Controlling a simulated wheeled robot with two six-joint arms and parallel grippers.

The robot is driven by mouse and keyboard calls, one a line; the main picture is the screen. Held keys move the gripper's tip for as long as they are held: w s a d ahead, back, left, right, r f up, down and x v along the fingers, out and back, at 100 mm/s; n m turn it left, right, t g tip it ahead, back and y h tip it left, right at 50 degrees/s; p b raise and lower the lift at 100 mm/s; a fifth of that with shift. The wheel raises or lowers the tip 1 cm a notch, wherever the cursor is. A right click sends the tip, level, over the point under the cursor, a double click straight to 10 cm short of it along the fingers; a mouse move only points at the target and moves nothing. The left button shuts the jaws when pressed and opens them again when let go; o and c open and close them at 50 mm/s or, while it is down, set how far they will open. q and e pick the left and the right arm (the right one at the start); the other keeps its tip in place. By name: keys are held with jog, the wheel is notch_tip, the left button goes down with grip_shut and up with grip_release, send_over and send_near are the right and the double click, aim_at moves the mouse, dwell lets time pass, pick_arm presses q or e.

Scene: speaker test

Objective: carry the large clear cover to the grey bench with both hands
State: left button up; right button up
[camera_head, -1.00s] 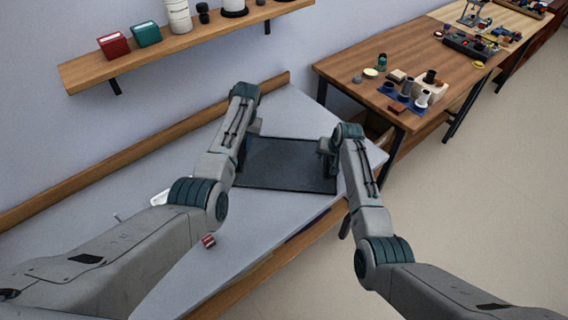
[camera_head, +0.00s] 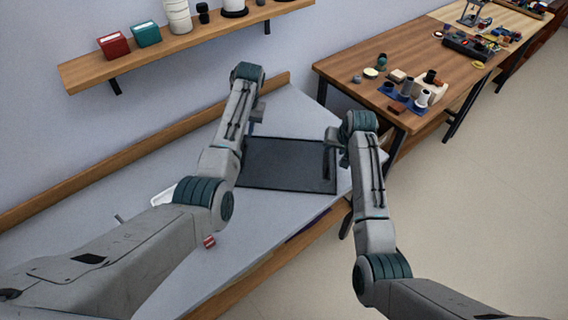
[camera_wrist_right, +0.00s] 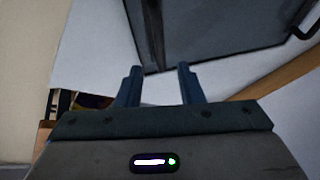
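The cover shows as a dark, flat rectangular panel (camera_head: 287,165) with a thin black rim, not plainly clear. It lies on the grey bench (camera_head: 265,225). Its corner also shows in the right wrist view (camera_wrist_right: 210,35). My right gripper (camera_head: 331,158) is above the panel's right edge in the head view. In the right wrist view its two fingers (camera_wrist_right: 158,82) are apart, with the bench and the panel's edge seen between them and nothing held. My left gripper (camera_head: 254,120) is above the panel's upper left corner; its finger gap is not clear.
A wooden table (camera_head: 400,60) with small parts and tools stands at the right. A wall shelf (camera_head: 190,42) with a red box (camera_head: 113,45) and a teal box (camera_head: 146,34) is above the bench. A small red item (camera_head: 209,242) lies on the bench near my left arm.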

jog(key=v, duration=0.4)
notch_tip(320, 180, up, 9)
jog(key=p, duration=0.9)
jog(key=shift+r+p, duration=0.25)
jog(key=shift+p, duration=0.1)
jog(key=p+v, duration=0.3)
jog(key=v, duration=0.6)
dwell(0.8)
